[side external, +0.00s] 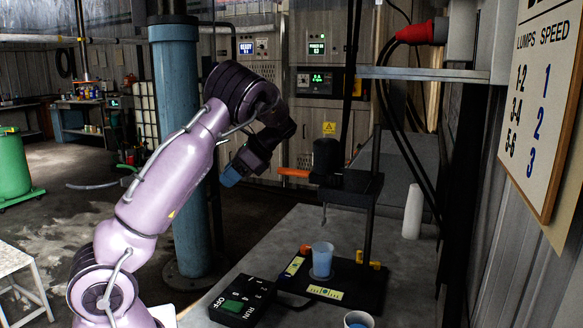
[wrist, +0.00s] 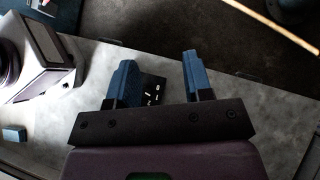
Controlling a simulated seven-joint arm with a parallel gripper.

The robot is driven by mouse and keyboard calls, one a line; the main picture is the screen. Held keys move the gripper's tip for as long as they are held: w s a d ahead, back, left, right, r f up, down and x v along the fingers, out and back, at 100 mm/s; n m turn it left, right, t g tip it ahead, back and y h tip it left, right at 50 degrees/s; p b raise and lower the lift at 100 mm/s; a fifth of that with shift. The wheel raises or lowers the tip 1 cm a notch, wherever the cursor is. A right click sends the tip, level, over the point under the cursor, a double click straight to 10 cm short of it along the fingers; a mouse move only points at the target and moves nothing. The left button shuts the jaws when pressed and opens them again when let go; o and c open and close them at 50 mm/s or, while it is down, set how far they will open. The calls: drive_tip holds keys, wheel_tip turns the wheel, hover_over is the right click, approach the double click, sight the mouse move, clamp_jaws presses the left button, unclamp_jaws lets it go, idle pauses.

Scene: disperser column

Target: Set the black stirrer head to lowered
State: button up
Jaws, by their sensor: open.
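The black stirrer head (side external: 327,157) sits raised on a black upright post (side external: 373,175), its orange handle (side external: 293,172) pointing left. Its thin shaft (side external: 323,214) hangs down and ends above a translucent blue cup (side external: 321,262) on the black stand base (side external: 345,284). My gripper (side external: 229,178) is left of the orange handle at about the same height in the picture, apart from it and empty. In the wrist view its blue fingers (wrist: 157,78) are spread, with nothing held. The stirrer head does not show in that view.
A black control box (side external: 242,301) with a green button and OFF and RUN labels lies on the grey table (side external: 300,225). Another cup (side external: 358,319) stands at the front. A white cylinder (side external: 412,212) stands right of the post. A blue pillar (side external: 181,150) rises behind my arm.

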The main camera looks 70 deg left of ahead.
drive_tip(key=w+d+r+m+t+h, duration=0.1)
drive_tip(key=w+r+m+t+h, duration=0.3)
drive_tip(key=w+r+t, duration=0.75)
drive_tip(key=shift+m+g+y, duration=0.3)
drive_tip(key=shift+g+y, duration=0.4)
drive_tip(key=shift+g, duration=0.05)
drive_tip(key=w+f, duration=0.1)
drive_tip(key=f, duration=0.3)
drive_tip(key=w+a+f, duration=0.1)
drive_tip(key=w+f, duration=0.1)
drive_tip(key=f, duration=0.2)
drive_tip(key=w+f, duration=0.1)
drive_tip(key=f, duration=0.3)
drive_tip(key=shift+w+a, duration=0.15)
drive_tip(key=shift+a, duration=0.2)
drive_tip(key=shift+c, duration=0.4)
clamp_jaws()
